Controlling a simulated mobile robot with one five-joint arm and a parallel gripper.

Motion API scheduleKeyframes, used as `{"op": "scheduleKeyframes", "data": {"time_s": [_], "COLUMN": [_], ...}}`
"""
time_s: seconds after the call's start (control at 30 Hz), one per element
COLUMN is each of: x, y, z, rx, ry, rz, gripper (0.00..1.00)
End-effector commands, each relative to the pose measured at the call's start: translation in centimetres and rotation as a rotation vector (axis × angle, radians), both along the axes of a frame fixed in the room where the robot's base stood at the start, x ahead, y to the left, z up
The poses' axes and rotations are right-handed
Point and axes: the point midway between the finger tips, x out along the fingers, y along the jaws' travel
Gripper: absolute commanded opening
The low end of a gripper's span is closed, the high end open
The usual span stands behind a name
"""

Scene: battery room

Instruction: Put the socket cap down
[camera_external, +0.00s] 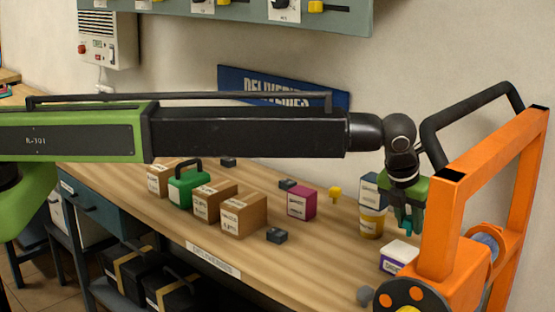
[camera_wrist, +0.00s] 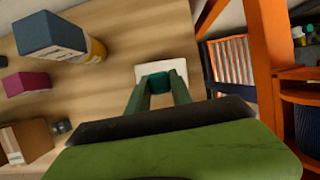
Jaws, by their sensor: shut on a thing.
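My gripper (camera_external: 403,215) points down over the right end of the wooden workbench (camera_external: 320,246). In the wrist view its two green fingers (camera_wrist: 160,92) are closed on a small dark teal piece, which I take to be the socket cap (camera_wrist: 159,82). The cap shows only as a small teal bit (camera_external: 408,229) under the fingers in the outside view. A box with a white top and purple side (camera_external: 398,257) stands on the bench below. In the wrist view, the cap overlaps this white top (camera_wrist: 178,68); whether it touches it I cannot tell.
A yellow can (camera_external: 371,222) with a dark blue box (camera_external: 374,190) above it stands just left of my gripper. A magenta box (camera_external: 301,202), cardboard boxes (camera_external: 243,214) and a green case (camera_external: 188,187) lie farther left. An orange frame (camera_external: 441,230) rises close on the right.

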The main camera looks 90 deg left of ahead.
Motion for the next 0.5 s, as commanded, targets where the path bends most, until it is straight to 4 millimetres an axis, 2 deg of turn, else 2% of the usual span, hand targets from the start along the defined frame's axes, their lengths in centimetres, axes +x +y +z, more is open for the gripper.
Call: {"op": "scheduleKeyframes", "data": {"time_s": [0.1, 0.27, 0.5], "x": [0.5, 0.5, 0.5], "y": [0.8, 0.9, 0.9], "z": [-0.7, -0.9, -4.9], "rx": [0.000, 0.000, 0.000], "ry": [0.000, 0.000, 0.000], "rz": [0.000, 0.000, 0.000], "gripper": [0.00, 0.00, 0.00]}}
